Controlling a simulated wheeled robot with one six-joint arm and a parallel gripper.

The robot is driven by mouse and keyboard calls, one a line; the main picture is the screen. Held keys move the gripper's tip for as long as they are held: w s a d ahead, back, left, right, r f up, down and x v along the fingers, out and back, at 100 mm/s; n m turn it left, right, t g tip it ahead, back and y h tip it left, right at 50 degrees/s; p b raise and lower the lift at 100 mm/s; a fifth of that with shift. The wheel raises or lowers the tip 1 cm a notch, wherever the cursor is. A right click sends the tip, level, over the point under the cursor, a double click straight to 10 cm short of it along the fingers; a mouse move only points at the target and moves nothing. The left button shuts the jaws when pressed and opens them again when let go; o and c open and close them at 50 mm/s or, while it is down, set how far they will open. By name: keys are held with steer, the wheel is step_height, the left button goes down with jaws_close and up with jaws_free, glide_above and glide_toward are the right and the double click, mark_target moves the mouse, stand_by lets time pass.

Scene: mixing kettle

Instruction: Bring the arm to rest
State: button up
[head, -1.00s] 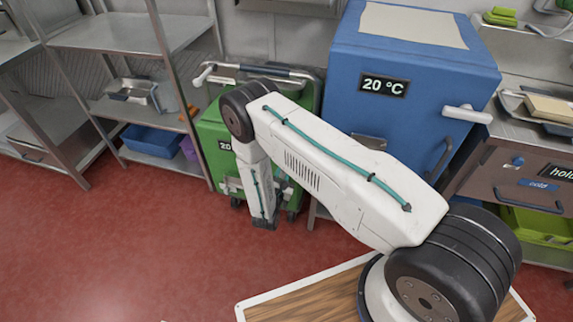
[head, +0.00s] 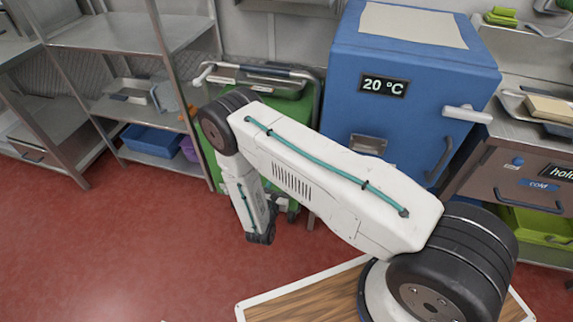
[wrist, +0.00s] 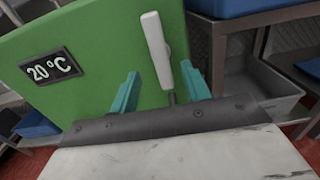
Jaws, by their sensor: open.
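My gripper (wrist: 160,95) shows in the wrist view with its two teal fingers spread apart and nothing between them. Beyond the fingers stands a green cabinet (wrist: 90,75) with a "20 °C" display and a white lever handle (wrist: 157,50), which appears between the fingers from this angle. I cannot tell how far the handle is from the fingers. In the head view my arm is bent, its forearm hanging down in front of the green cabinet (head: 292,108). The gripper itself cannot be made out there.
A blue cabinet (head: 415,65) with a "20 °C" display stands right of the green one. Metal shelves (head: 130,32) with a blue bin (head: 152,140) stand at the left. A drawer unit (head: 500,178) is at the right. The red floor (head: 120,240) at the left is clear.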

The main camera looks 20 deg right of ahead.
steer(key=shift+v, duration=0.8)
